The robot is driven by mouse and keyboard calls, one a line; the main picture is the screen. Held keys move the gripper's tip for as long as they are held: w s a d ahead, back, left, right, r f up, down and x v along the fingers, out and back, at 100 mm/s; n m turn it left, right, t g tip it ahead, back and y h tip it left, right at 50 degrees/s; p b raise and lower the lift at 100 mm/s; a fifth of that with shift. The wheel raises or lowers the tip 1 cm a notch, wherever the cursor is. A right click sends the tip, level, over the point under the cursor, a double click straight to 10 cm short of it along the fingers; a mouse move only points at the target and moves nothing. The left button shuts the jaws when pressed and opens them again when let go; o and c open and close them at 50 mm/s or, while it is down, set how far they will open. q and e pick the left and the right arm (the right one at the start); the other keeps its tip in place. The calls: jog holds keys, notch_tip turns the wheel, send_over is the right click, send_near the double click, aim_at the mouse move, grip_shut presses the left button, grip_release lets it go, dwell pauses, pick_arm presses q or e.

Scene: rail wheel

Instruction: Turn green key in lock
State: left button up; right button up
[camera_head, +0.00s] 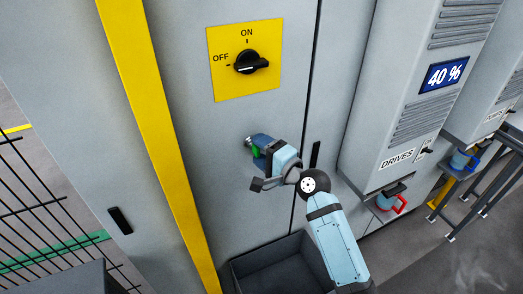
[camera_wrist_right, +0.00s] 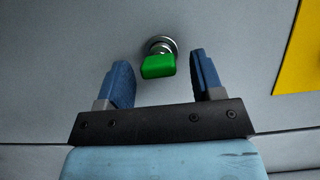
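The green key (camera_wrist_right: 157,66) sits in a round metal lock (camera_wrist_right: 161,45) on the grey cabinet face. In the head view a part of the green key (camera_head: 256,152) shows beside my right gripper (camera_head: 258,146), and the lock (camera_head: 248,142) shows just left of it. In the right wrist view my right gripper (camera_wrist_right: 162,83) is open, with one blue finger on each side of the key. There is a visible gap between the key and each finger. My left gripper is in neither view.
Above the lock is a yellow plate (camera_head: 220,84) with a black ON/OFF rotary switch (camera_head: 248,62), its handle turned sideways. A dark open bin (camera_head: 250,275) stands below. Grey DRIVES boxes (camera_head: 408,110) are at right; a black mesh fence (camera_head: 40,220) is at left.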

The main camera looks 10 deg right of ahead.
jog(key=b+v, duration=0.3)
jog(key=v, duration=1)
jog(key=shift+s+d, duration=0.25)
jog(key=shift+s, duration=0.05)
jog(key=shift+f, duration=0.15)
